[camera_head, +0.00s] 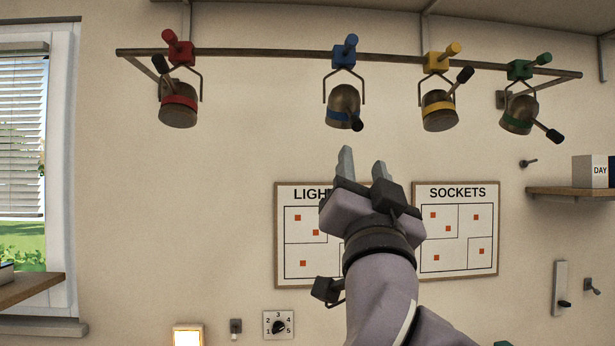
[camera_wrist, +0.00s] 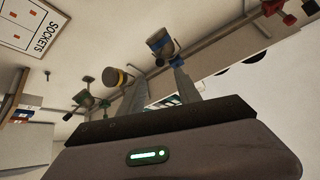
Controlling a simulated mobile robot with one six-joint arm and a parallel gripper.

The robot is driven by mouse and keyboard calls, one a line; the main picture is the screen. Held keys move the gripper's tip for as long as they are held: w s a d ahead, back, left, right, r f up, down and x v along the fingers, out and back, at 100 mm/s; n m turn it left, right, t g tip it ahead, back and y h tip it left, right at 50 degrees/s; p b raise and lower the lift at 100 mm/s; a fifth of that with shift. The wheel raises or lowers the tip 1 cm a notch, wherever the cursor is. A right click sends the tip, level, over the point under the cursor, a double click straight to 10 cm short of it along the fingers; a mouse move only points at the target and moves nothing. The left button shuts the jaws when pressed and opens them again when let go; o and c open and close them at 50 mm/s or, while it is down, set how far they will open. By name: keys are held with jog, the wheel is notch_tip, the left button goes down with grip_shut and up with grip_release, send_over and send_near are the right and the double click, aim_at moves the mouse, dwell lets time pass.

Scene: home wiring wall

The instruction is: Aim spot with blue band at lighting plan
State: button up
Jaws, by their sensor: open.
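The spot with the blue band (camera_head: 343,101) hangs from the rail under a blue clamp (camera_head: 346,55). Its head points mostly downward, and a dark-tipped handle (camera_head: 356,124) sticks out at its lower right. It also shows in the wrist view (camera_wrist: 160,44), beyond my fingers. The lighting plan (camera_head: 300,250) is a framed board on the wall below; my gripper and arm hide its right part. My gripper (camera_head: 362,166) is open and empty, fingers pointing up, below the blue-banded spot and apart from it. The fingers also show in the wrist view (camera_wrist: 160,82).
Spots with red (camera_head: 179,110), yellow (camera_head: 439,112) and green (camera_head: 518,115) bands hang from the same rail (camera_head: 270,57). A sockets board (camera_head: 456,265) is right of the lighting plan. A shelf (camera_head: 570,192) juts out at right.

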jog(key=shift+s+f, duration=0.3)
jog(key=shift+c, duration=0.2)
